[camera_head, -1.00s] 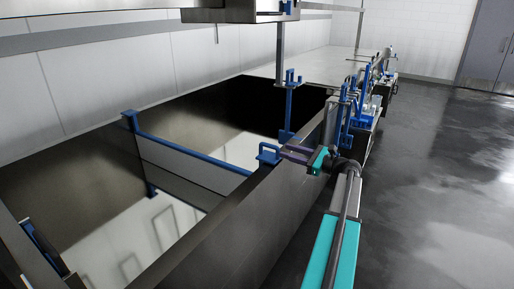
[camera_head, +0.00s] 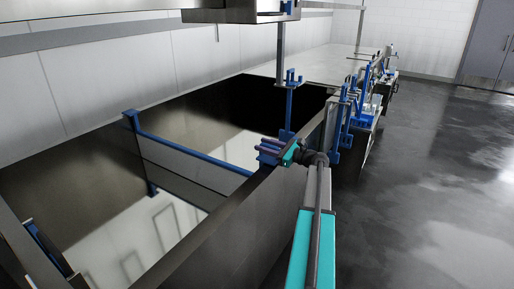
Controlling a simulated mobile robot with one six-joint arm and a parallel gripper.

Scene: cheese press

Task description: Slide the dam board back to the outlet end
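The dam board (camera_head: 185,170) stands across the long metal vat (camera_head: 215,235). It is a dark panel with a blue top rail (camera_head: 195,154) and a blue hook at each end over the vat walls. The fingers overlap the bracket in this view. I cannot tell whether they are closed on it, as the contact is small and partly hidden.
A blue upright post (camera_head: 289,108) stands in the vat beyond the board. Blue fittings (camera_head: 345,115) line the outside of the right wall. A metal housing (camera_head: 238,11) hangs overhead. Open grey floor (camera_head: 430,200) lies to the right.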

